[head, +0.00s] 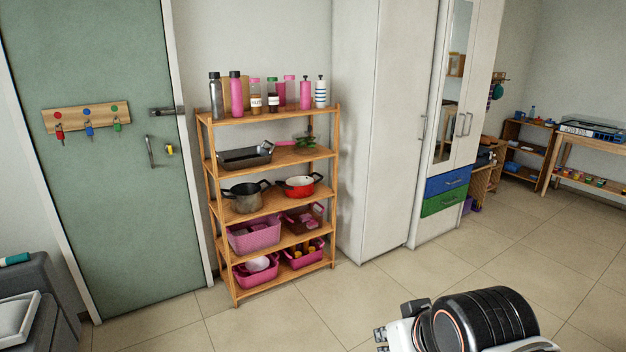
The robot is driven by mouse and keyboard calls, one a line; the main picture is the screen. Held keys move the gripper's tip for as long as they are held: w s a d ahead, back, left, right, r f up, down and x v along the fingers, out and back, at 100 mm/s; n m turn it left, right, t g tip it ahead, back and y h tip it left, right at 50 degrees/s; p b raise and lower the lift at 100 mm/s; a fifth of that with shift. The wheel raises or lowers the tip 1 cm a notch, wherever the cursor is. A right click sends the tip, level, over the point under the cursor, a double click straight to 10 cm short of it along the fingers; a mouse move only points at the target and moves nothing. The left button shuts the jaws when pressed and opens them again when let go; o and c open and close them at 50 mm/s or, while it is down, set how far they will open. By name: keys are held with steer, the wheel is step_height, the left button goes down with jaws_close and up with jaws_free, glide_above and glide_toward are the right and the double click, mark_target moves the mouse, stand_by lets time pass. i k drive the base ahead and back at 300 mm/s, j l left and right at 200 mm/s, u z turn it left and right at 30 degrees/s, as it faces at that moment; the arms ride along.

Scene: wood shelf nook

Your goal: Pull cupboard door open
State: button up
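A tall white cupboard (385,130) stands right of the middle in the head view. Its front has a vertical handle (423,128) on the near door. Further right, a mirrored door (453,80) and a narrow white door beside it carry a pair of handles (462,124) close together. All the cupboard doors look shut. My gripper (382,341) shows partly at the bottom edge, beside my dark arm link, low and well apart from the cupboard. Its fingers are too small and cut off to tell whether they are open.
A wooden shelf rack (270,204) with bottles, pots and pink baskets stands left of the cupboard. A green door (100,180) with a key board is further left. Blue and green drawers (446,193) sit under the mirrored door. The tiled floor (480,262) before the cupboard is clear.

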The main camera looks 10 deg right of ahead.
mark_target(406, 33)
steer(key=i+l+z, duration=0.4)
steer(key=i, duration=0.3)
steer(key=i+z, duration=0.4)
steer(key=i, duration=0.3)
steer(key=i+j+z, duration=0.2)
steer(key=i+z, duration=0.2)
steer(key=i, duration=0.35)
steer(key=i+l, duration=0.1)
steer(key=i, duration=0.7)
steer(key=i+u, duration=0.15)
steer(key=i, duration=0.6)
steer(key=i+l, duration=0.2)
steer(key=i, duration=0.6)
